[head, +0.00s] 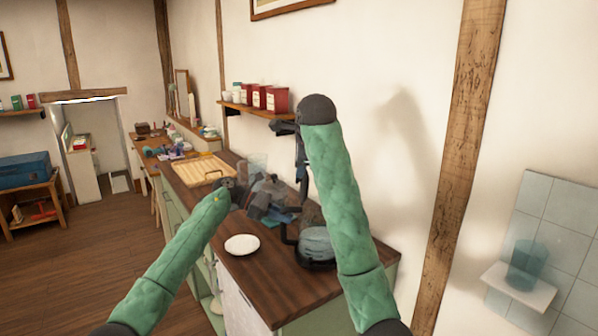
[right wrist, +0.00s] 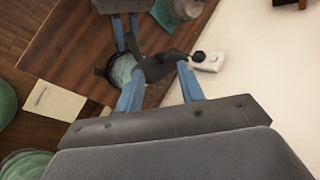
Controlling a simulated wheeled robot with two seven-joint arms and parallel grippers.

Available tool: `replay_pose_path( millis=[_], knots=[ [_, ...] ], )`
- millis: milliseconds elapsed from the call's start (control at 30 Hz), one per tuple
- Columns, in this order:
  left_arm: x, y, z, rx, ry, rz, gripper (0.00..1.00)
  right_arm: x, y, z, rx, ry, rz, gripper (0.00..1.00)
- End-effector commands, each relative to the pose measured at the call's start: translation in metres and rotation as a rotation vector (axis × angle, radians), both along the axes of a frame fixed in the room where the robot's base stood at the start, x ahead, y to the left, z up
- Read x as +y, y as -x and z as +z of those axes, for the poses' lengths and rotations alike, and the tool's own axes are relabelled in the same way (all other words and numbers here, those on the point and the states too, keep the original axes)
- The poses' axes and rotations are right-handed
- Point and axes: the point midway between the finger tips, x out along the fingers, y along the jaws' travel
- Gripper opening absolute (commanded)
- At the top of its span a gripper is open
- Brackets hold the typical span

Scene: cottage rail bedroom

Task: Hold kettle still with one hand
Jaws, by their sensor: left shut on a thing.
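The kettle (head: 318,243), rounded and grey-blue with a black base and black handle, stands on the dark wooden counter (head: 262,268). It shows in the right wrist view (right wrist: 121,70) as a pale blue body with a dark rim, partly covered by grippers. My left gripper (head: 286,214) reaches in from the left and is shut on the kettle at its handle side. It is also in the right wrist view (right wrist: 132,46). My right gripper (head: 303,190) points down above the kettle.
A white plate (head: 242,244) lies near the counter's front edge. A wooden tray (head: 196,171) and a clear container (head: 256,162) are farther back. A shelf with red canisters (head: 277,99) is on the wall. A white piece with a black knob (right wrist: 208,62) is beside my right fingertips.

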Motion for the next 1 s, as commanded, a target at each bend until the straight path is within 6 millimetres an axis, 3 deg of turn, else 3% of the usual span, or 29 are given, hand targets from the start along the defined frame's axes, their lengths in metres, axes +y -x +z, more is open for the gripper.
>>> replay_pose_path(
  millis=[400, 1000],
  knots=[
    [0.000, 0.000, 0.001, -0.001, 0.001, 0.000, 0.00, -0.003, 0.009, 0.017, -0.009, 0.004, 0.001, 0.38],
    [0.000, 0.000, 0.001, -0.001, 0.000, 0.000, 0.00, -0.005, 0.016, 0.019, 0.004, 0.002, -0.002, 0.38]
  ],
)
